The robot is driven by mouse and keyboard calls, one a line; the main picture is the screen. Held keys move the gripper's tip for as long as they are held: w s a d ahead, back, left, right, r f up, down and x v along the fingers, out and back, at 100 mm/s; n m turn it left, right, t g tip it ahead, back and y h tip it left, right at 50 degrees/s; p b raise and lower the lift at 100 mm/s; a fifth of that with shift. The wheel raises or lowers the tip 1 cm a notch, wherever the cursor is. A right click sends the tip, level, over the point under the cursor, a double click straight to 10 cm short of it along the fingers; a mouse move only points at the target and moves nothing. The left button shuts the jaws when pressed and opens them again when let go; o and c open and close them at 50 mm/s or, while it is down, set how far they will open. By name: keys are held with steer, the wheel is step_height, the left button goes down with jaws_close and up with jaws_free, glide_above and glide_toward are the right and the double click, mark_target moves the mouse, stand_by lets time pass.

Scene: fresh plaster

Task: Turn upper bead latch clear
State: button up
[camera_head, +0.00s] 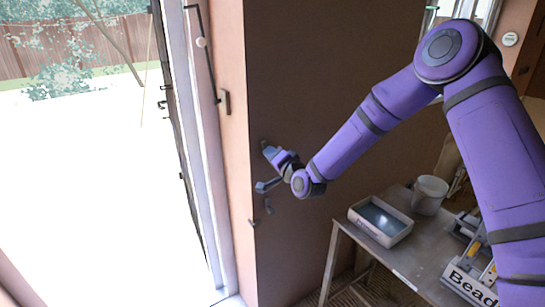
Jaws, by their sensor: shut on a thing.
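My gripper (263,186) is at the outer corner of the brown plaster wall (290,90), beside the door opening. It is shut on a small part there, apparently the upper bead latch. The jaws and wrist largely hide that latch, so its angle cannot be told. Another small dark piece (252,222), possibly a lower latch, sits lower near the corner edge.
A table (405,262) at the lower right holds a tray (382,222), a white bucket (430,194) and a box labelled "Bead" (468,283). Bright ground lies outside.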

steer(key=shift+f+m, duration=0.1)
steer(key=shift+m, duration=1.5)
steer(key=o, duration=0.9)
steer(key=v, duration=1.1)
steer(key=shift+w, duration=0.1)
